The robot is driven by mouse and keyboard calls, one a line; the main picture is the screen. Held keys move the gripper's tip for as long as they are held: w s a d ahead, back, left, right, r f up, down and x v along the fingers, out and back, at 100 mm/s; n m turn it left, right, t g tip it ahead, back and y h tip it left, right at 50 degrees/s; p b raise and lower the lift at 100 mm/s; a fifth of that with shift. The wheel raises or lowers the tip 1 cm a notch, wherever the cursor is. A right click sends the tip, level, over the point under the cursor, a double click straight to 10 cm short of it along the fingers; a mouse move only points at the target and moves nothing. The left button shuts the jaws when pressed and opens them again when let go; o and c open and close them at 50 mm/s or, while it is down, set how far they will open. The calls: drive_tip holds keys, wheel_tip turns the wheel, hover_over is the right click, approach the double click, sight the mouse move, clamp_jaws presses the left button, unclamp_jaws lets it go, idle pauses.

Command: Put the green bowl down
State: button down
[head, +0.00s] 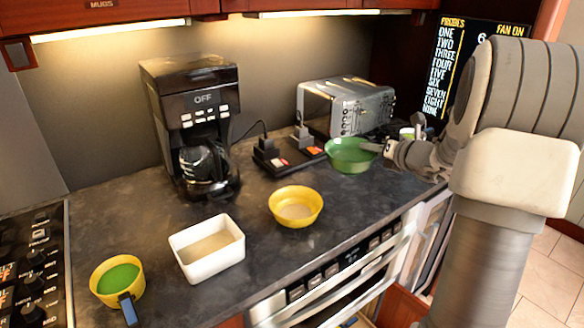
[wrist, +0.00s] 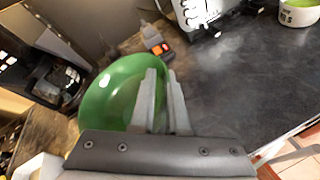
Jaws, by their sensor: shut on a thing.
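The green bowl (head: 348,158) is at the right part of the dark counter, in front of the toaster. My gripper (head: 378,147) reaches in from the right and is shut on the bowl's right rim. In the wrist view the bowl (wrist: 108,92) is left of the fingers, with its rim between the fingertips (wrist: 162,75). The bowl looks roughly upright and empty. I cannot tell whether its base touches the counter (head: 255,255).
A yellow bowl (head: 295,207), a white rectangular dish (head: 208,250) and a yellow cup (head: 117,278) stand to the left. A coffee maker (head: 190,120), power strip (head: 285,160) and toaster (head: 345,107) stand behind. A white-and-green cup (wrist: 299,12) is beyond, with clear counter before it.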

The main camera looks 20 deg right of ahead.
drive_tip(key=shift+w+a, duration=0.1)
drive_tip(key=shift+w, duration=0.35)
drive_tip(key=b, duration=0.3)
hover_over(324, 187)
wheel_tip(324, 187, down, 7)
drive_tip(key=shift+w+f, duration=0.1)
drive_tip(key=shift+f+b, duration=0.3)
drive_tip(key=shift+f, duration=1.55)
drive_tip(key=shift+f, duration=0.2)
drive_tip(key=c, duration=0.9)
unclamp_jaws()
drive_tip(key=shift+r, duration=0.15)
